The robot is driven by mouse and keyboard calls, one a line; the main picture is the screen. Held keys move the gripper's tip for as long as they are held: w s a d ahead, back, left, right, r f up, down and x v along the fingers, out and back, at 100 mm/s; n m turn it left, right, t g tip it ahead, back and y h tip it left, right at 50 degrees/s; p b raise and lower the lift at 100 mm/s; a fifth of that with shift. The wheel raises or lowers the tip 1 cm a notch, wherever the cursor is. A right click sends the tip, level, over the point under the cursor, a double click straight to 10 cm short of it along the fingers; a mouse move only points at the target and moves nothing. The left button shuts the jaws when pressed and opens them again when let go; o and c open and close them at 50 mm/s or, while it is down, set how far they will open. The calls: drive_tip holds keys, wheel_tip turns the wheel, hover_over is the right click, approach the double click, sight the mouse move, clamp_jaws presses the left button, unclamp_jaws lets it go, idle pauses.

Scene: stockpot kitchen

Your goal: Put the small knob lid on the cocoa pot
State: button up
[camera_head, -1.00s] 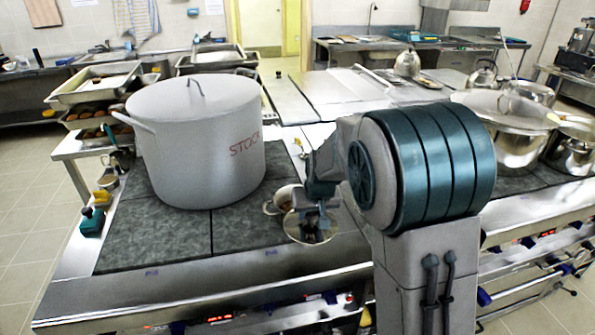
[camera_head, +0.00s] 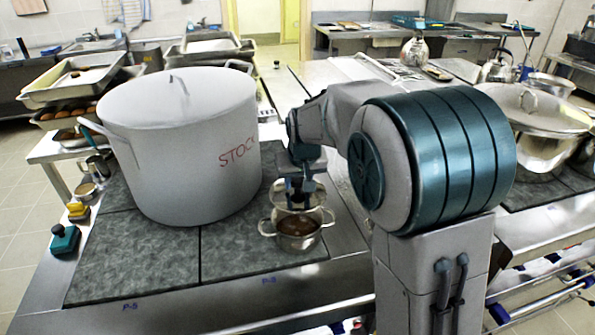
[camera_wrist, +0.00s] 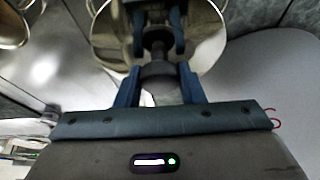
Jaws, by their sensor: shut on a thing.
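The cocoa pot (camera_head: 297,241) is a small two-handled metal pot with brown liquid inside, open on the dark cooktop right of the stockpot. My gripper (camera_head: 300,185) is shut on the knob of the small lid (camera_head: 318,196). In the head view the lid shows just above the pot's far rim; whether it is over the pot or behind it is unclear. In the wrist view my gripper (camera_wrist: 158,40) holds the knob upright, with the round lid (camera_wrist: 205,45) beyond the fingers. The cocoa pot is not clearly identifiable there.
The big stockpot (camera_head: 185,150) stands close on the left; its wall also fills the right of the wrist view (camera_wrist: 265,75). A large lidded pot (camera_head: 535,145) stands at the right. Trays (camera_head: 75,85) are stacked at the left. The cooktop in front (camera_head: 235,262) is clear.

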sight(299, 195)
drive_tip(key=shift+s+f+b, duration=0.15)
drive_tip(key=shift+f+b, duration=0.3)
drive_tip(key=shift+f, duration=0.15)
drive_tip(key=shift+f+b, duration=1.8)
drive_tip(key=shift+f, duration=0.75)
drive_tip(key=shift+s, duration=0.1)
drive_tip(key=shift+f+b, duration=0.55)
drive_tip(key=shift+b, duration=0.1)
drive_tip(key=o, duration=1.1)
drive_tip(key=shift+r, duration=0.1)
